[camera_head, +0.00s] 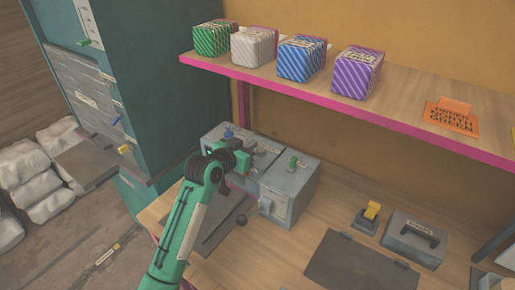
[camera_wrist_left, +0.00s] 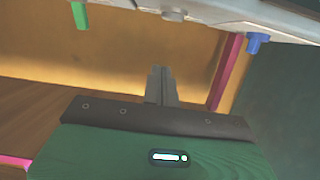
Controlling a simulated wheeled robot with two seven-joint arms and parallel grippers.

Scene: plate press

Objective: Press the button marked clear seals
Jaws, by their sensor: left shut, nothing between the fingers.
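A grey press box (camera_head: 290,195) stands on the wooden bench, with a green button or knob (camera_head: 293,161) and a blue one (camera_head: 228,133) on its top. In the left wrist view, the green knob (camera_wrist_left: 80,15) and blue knob (camera_wrist_left: 257,43) show at the upper edge, hanging down as if upside down. My left gripper (camera_head: 243,157) is over the box between these knobs, touching neither as far as I can see. Its fingers (camera_wrist_left: 158,72) are shut and empty. The small labels are too small to read, so I cannot tell which one is marked clear seals.
A teal cabinet (camera_head: 140,60) at left carries green, blue and yellow knobs. A shelf (camera_head: 400,88) with striped boxes and an orange card (camera_head: 452,117) hangs above the bench. A yellow-topped device (camera_head: 370,213), a grey case (camera_head: 413,242) and a dark plate (camera_head: 358,268) lie at right.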

